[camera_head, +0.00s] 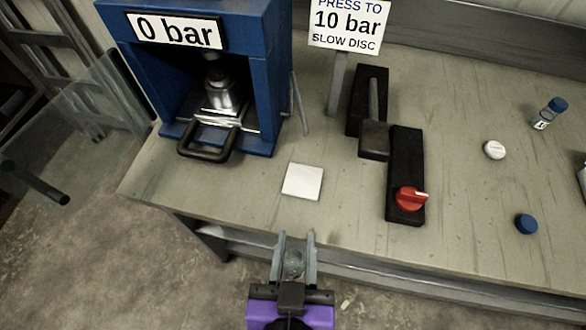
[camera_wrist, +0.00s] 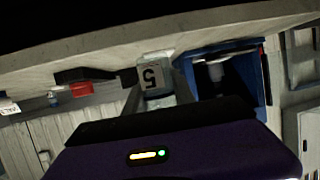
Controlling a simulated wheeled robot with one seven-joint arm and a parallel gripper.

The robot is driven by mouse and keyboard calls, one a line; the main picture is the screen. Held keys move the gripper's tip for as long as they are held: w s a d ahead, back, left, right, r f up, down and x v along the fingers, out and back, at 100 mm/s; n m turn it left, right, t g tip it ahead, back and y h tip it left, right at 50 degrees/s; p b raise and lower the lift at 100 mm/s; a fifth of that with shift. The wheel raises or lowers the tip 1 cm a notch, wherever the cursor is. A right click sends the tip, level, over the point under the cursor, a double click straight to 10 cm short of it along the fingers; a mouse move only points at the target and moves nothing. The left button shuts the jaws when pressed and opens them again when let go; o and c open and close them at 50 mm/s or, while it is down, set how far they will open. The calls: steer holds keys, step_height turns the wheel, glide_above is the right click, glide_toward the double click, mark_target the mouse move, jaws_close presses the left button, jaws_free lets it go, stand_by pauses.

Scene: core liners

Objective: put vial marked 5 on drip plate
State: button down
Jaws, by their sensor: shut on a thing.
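My gripper (camera_head: 294,248) is in front of the bench's front edge, shut on a clear vial (camera_head: 293,265). In the wrist view the vial (camera_wrist: 153,77) sits between the fingers, its label showing an upside-down 5. A flat white square plate (camera_head: 302,182), which looks like the drip plate, lies on the bench near its front edge. It is beyond my gripper and apart from it, and nothing is on it.
A blue-capped vial (camera_head: 549,113), a white disc (camera_head: 494,150) and a blue cap (camera_head: 526,224) lie farther right.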

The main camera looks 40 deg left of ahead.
steer(key=p, duration=0.3)
glide_above(304, 170)
steer(key=shift+r, duration=0.35)
steer(key=shift+f+p, duration=0.4)
steer(key=shift+f, duration=1.35)
steer(key=shift+f, duration=0.1)
steer(key=c, duration=1)
jaws_free()
steer(key=shift+c, duration=0.2)
